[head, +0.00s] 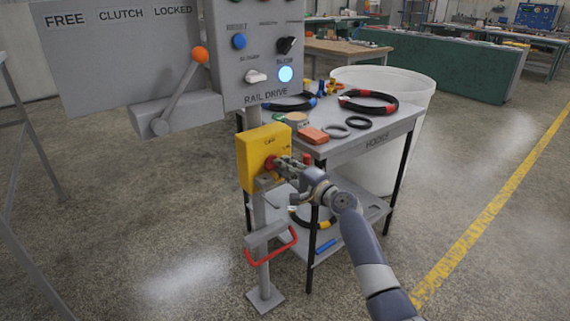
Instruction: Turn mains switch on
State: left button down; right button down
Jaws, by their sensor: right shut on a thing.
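The mains switch is a yellow box (255,147) on a grey post below the rail drive panel. A red knob (270,162) sits on its front face, partly covered by my gripper. Small lettering above the knob is too small to read. My right gripper (272,171) reaches in from the lower right and is shut on the red knob at the box's front. The knob's exact turn position cannot be told. My left gripper is not in view.
Above hangs a grey panel (226,95) with buttons, a lit blue lamp (286,74) and an orange-knobbed lever (200,55). A hose table (372,139) with coiled hoses stands right behind the box. A white bin (412,92) stands behind it. A red handle (270,254) is lower on the post.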

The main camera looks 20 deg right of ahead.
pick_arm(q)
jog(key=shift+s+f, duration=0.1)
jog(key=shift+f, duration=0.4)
pick_arm(e)
jog(key=shift+f+m, duration=0.1)
jog(key=shift+m, duration=0.3)
jog(key=c, duration=1.6)
grip_release()
jog(key=shift+c, duration=0.2)
jog(key=shift+s+d, duration=0.1)
jog(key=v, duration=1.2)
